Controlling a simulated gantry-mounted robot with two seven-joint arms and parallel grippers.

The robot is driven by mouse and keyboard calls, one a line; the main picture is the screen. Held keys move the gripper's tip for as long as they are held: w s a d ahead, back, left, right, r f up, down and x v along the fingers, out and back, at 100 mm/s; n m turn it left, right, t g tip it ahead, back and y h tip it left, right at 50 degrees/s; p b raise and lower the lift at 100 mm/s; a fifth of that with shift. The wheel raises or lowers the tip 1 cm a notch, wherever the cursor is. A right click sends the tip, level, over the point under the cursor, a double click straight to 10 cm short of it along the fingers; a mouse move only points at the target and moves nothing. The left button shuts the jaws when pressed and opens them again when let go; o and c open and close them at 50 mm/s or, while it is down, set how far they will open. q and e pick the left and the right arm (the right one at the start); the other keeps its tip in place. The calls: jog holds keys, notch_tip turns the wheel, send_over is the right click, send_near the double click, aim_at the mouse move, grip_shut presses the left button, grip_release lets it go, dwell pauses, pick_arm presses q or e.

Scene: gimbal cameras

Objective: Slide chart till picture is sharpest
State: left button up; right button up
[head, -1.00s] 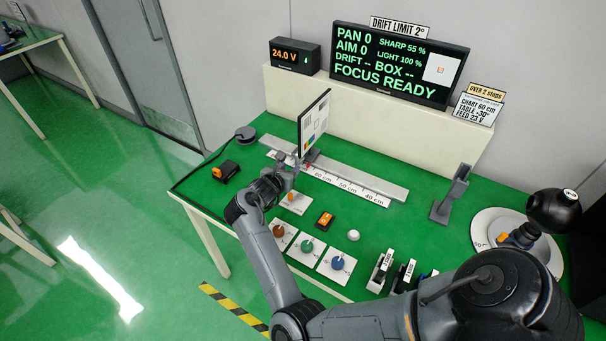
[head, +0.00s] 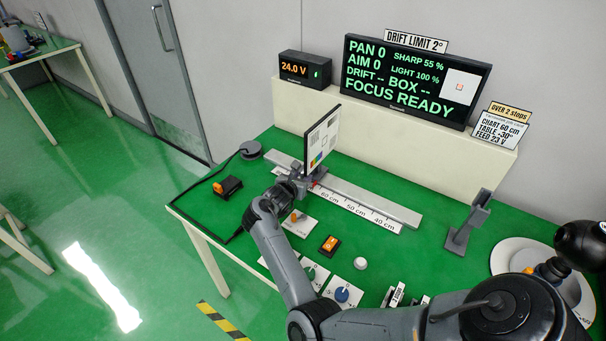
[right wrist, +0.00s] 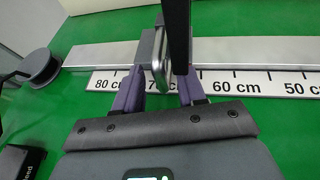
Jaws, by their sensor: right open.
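The chart (head: 322,138) is an upright panel with coloured patches, standing on a carriage on the grey rail (head: 375,203). In the right wrist view its dark edge (right wrist: 178,35) rises above the scale near the 70 cm mark. My right gripper (head: 303,181) is at the chart's foot. The screen (head: 412,75) reads SHARP 55 %, LIGHT 100 %, PAN 0, AIM 0, FOCUS READY. My left gripper is not in view.
A sign (head: 500,127) reads CHART 60 cm, TABLE -30°, FEED 23 V. The supply display (head: 304,68) reads 24.0 V. Knob plates, an orange switch (head: 329,245) and a white button (head: 361,263) lie in front of the rail. A grey stand (head: 466,225) is right of it.

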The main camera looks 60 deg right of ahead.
jog(key=shift+w+d+f, duration=0.1)
jog(key=shift+d+f, duration=0.15)
jog(key=shift+d, duration=0.35)
grip_shut()
